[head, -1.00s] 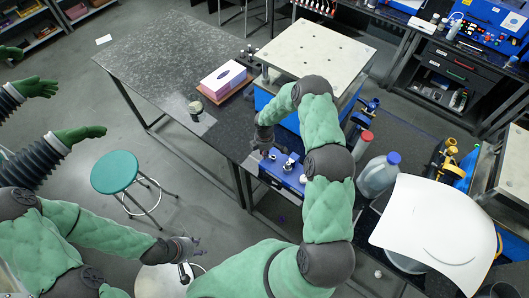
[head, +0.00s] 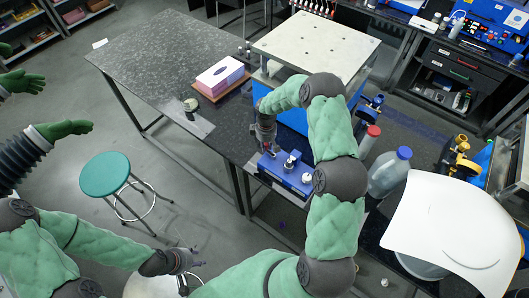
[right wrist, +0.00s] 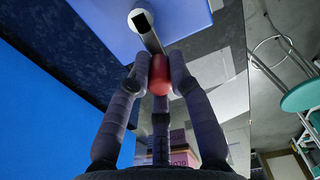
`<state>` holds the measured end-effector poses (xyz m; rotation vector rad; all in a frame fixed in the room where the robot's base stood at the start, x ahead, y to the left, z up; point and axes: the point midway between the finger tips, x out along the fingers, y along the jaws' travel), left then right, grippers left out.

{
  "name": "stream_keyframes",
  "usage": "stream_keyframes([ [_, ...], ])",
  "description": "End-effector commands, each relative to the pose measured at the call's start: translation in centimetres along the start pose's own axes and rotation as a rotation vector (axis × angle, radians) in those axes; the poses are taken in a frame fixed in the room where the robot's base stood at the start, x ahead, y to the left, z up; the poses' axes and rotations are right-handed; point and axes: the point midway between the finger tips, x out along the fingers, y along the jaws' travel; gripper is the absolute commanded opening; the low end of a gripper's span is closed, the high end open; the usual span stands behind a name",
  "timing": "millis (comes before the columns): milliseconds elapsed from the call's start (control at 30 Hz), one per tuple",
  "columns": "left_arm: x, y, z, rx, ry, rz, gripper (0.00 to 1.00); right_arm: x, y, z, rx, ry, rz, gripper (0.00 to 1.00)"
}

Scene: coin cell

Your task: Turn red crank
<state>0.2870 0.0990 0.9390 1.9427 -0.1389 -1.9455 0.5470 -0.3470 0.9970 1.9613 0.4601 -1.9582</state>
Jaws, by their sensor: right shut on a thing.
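The red crank handle (right wrist: 159,84) is a rounded grip on a metal arm (right wrist: 151,40), which runs up to a white hub with a dark square centre (right wrist: 142,20). It belongs to the blue device (head: 296,178) on the dark bench. My right gripper (right wrist: 160,68) is shut on the red handle, with its fingers around it. In the head view, my right gripper (head: 267,143) is at the left side of the blue device and hides the handle. My left gripper (head: 187,259) is low at the left, away from the bench; its finger opening is unclear.
A tissue box (head: 219,76) stands on the dark bench behind. A large blue machine with a pale top plate (head: 318,44) is beyond my right arm. A jug (head: 389,172) and a white curved panel (head: 450,230) are at right. A green stool (head: 105,174) is at left.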

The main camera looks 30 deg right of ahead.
Motion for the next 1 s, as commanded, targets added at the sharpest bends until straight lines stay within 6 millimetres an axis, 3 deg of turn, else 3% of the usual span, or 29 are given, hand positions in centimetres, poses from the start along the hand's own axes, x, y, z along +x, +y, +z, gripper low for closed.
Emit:
stream_keyframes([
  [100, 2.0, -0.7, -0.1, 0.000, 0.000, 0.000, 0.40, 0.5, 0.5, 0.1, 0.112, 0.000, 0.001, 0.00],
  [500, 6.0, -2.1, -0.2, 0.000, 0.000, 0.000, 0.40, 0.4, 1.9, 0.8, 0.491, -0.002, 0.001, 0.00],
  [1000, 8.9, -3.2, -0.3, 0.000, 0.000, 0.000, 0.40, 0.2, 2.9, 2.1, 0.886, -0.006, 0.000, 0.00],
])
